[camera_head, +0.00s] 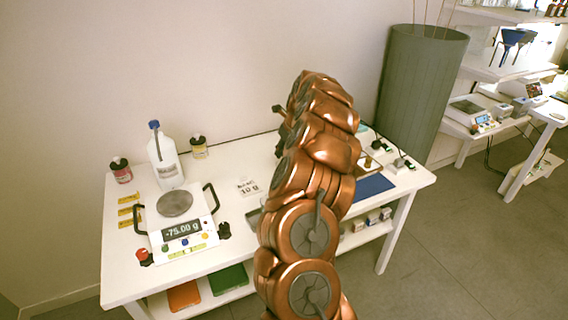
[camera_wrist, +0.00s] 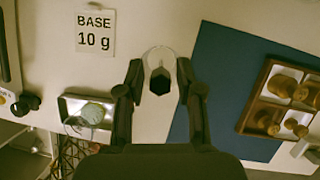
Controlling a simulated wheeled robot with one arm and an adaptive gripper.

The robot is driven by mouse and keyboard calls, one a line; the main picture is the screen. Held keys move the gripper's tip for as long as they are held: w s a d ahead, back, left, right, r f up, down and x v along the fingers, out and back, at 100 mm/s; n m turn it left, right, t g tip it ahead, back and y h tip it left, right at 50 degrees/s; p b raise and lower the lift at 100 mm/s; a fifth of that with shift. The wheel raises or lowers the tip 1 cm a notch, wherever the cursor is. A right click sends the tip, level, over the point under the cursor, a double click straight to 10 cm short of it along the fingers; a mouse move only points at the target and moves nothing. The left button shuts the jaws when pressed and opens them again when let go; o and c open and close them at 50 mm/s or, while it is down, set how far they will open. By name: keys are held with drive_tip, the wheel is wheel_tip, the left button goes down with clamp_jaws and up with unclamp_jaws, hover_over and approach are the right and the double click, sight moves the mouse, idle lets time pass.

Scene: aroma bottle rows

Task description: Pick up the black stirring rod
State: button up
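In the wrist view, a black hexagonal end (camera_wrist: 159,82), which looks like the stirring rod seen nearly end-on, sits inside the round rim of a clear glass vessel (camera_wrist: 158,53). My gripper (camera_wrist: 159,76) is above it, with one finger on each side. Gaps show between the black end and both fingers, so the gripper looks open. The rod's length and its depth below the fingers cannot be seen. In the head view my copper-coloured arm covers this part of the table, and I cannot make out the rod or fingertips.
A blue mat (camera_wrist: 222,86) and a wooden tray (camera_wrist: 245,122) of brown-topped bottles lie right of the gripper. A small metal tray (camera_wrist: 72,104) with a glass dish is at left. The "BASE 10 g" card (camera_wrist: 95,33) lies beyond. The scale (camera_head: 181,232) reads -75.00 g.

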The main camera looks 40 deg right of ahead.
clamp_jaws()
wheel_tip(320, 180, up, 10)
drive_tip(key=shift+b, duration=0.95)
